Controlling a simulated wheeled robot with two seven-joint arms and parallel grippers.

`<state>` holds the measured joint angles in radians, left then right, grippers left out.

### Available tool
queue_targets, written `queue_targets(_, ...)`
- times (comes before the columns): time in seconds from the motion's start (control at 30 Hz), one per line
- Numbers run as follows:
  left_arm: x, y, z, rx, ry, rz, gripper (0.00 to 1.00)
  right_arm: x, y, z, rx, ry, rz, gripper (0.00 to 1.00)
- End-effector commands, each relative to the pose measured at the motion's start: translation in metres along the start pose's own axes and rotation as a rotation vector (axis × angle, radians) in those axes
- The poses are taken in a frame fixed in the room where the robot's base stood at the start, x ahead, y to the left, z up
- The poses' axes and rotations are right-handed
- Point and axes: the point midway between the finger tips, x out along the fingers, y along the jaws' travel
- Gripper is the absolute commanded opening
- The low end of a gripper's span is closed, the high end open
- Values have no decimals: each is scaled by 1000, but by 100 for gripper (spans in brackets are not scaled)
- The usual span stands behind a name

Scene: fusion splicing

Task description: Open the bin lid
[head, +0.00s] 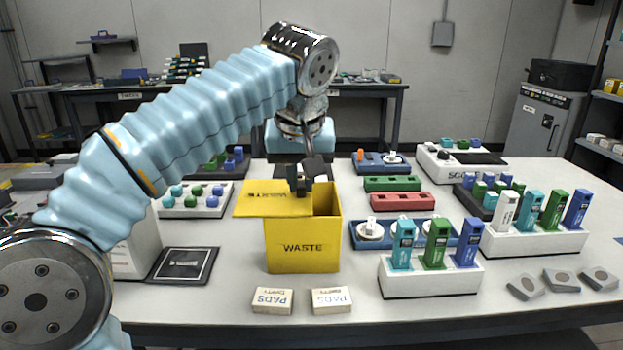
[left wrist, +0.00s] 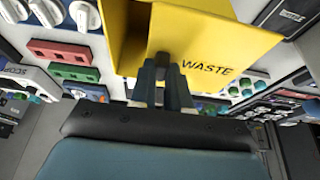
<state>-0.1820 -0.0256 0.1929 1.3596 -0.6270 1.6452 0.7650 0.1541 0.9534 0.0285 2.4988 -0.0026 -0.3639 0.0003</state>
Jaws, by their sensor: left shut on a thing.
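The yellow waste bin (head: 302,246) stands at the front middle of the table. Its flat yellow lid (head: 262,201) sits shifted to the left and overhangs that side. The bin's right part is uncovered and shows its inner wall. My left gripper (head: 300,186) is above the lid's right end, with its fingers shut on the dark lid handle, which they mostly hide. In the left wrist view the fingers (left wrist: 166,80) close at the handle beside the lid (left wrist: 218,38) with its WASTE print. My right gripper is not in view.
Two pad boxes (head: 272,300) lie in front of the bin. A white rack of coloured bottles (head: 430,282) and a blue tray (head: 385,243) stand to its right. A black mat (head: 183,266) lies to its left, with some bare table between.

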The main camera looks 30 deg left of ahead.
Motion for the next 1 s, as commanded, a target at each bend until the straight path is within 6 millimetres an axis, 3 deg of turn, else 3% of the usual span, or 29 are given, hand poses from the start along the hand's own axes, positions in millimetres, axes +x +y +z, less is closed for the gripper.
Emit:
queue_targets(0.3, 2, -42, -5, -1, 2, 1, 0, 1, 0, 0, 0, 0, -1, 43)
queue_targets(0.63, 2, -46, -5, 1, 1, 1, 0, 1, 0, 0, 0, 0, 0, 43)
queue_targets(0.67, 2, -46, -5, 1, 1, 1, 18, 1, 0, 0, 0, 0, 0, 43)
queue_targets(0.8, 2, -46, -5, 1, 1, 1, 39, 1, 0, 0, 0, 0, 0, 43)
queue_targets(1.0, 2, -46, -5, 1, 1, 1, 43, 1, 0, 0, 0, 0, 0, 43)
